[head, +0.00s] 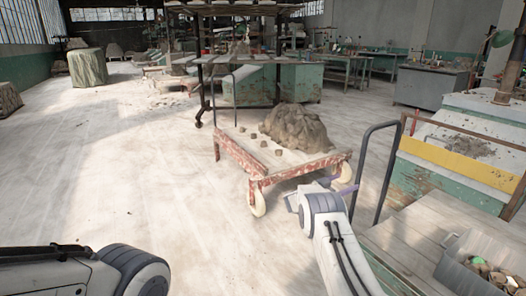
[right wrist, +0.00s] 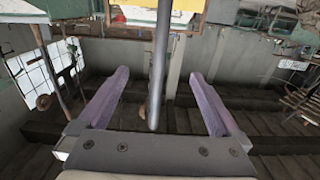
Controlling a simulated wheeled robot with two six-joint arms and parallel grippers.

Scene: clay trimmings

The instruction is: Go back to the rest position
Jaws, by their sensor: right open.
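My right gripper (head: 319,194) is beyond my right wrist in the head view, near the front right corner of the red trolley, mostly hidden by the wrist. In the right wrist view my right gripper (right wrist: 158,76) is open, its two purple fingers wide apart. No object is held; a grey tube (right wrist: 160,70) shows between the fingers, and I cannot tell how far off it is. My left arm enters the head view at the lower left, but its gripper is out of the picture.
The red trolley (head: 236,150) carries a clay heap (head: 296,128) and several small lumps (head: 264,144). A handled cart (head: 385,240) stands at the right, with a grey crate (head: 447,268) of trimmings. A green-sided bench (head: 415,182) is behind it.

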